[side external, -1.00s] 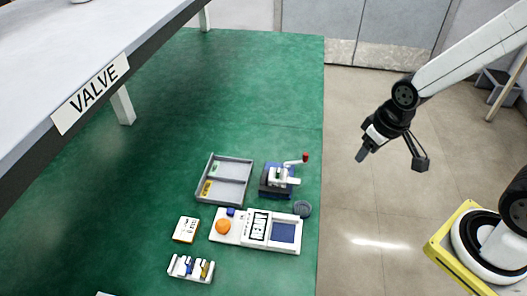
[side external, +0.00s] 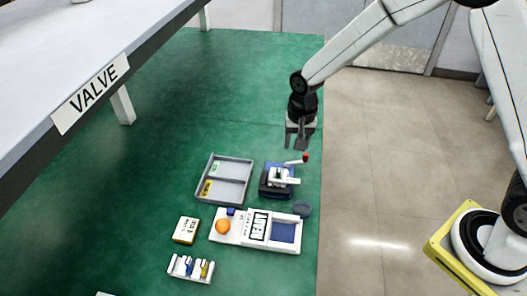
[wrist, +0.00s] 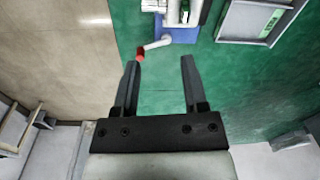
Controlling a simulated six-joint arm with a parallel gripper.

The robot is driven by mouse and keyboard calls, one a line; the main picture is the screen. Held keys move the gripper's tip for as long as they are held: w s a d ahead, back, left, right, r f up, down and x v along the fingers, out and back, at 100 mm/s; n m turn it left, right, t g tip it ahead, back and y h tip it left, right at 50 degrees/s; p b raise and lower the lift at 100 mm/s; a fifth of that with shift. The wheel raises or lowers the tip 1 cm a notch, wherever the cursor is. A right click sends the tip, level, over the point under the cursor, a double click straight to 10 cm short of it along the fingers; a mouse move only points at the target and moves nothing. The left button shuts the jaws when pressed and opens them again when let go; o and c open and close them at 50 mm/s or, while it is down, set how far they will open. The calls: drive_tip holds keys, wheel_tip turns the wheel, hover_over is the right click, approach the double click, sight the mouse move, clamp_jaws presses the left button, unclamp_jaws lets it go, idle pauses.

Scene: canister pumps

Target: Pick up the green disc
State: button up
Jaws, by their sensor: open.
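I cannot make out a clearly green disc in either view. A small round dark grey-blue disc (side external: 302,209) lies on the green table near its right edge, beside the white panel; its exact colour is hard to tell. My gripper (side external: 297,143) points down above the table, behind the pump with the red-knobbed lever. In the wrist view my gripper (wrist: 160,60) is open, with nothing between its fingers. The red knob (wrist: 141,54) shows near the left fingertip in that view.
The pump (side external: 278,180) stands on a blue base beside a grey tray (side external: 247,184) with green and yellow labels. A white panel (side external: 290,248) with an orange ball (side external: 223,226), a small box (side external: 186,230) and a white holder (side external: 178,272) are in front. The back of the table is clear.

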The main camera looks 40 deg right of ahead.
sight(278, 170)
drive_tip(key=w+a+f+m, duration=0.2)
drive_tip(key=w+f, duration=0.1)
drive_tip(key=shift+a+f+g, duration=0.15)
drive_tip(key=shift+a+g, duration=0.15)
drive_tip(key=shift+w+f, duration=0.1)
drive_tip(key=shift+f, duration=1.2)
drive_tip(key=shift+a+f, duration=0.15)
drive_tip(key=shift+f, duration=2.45)
clamp_jaws()
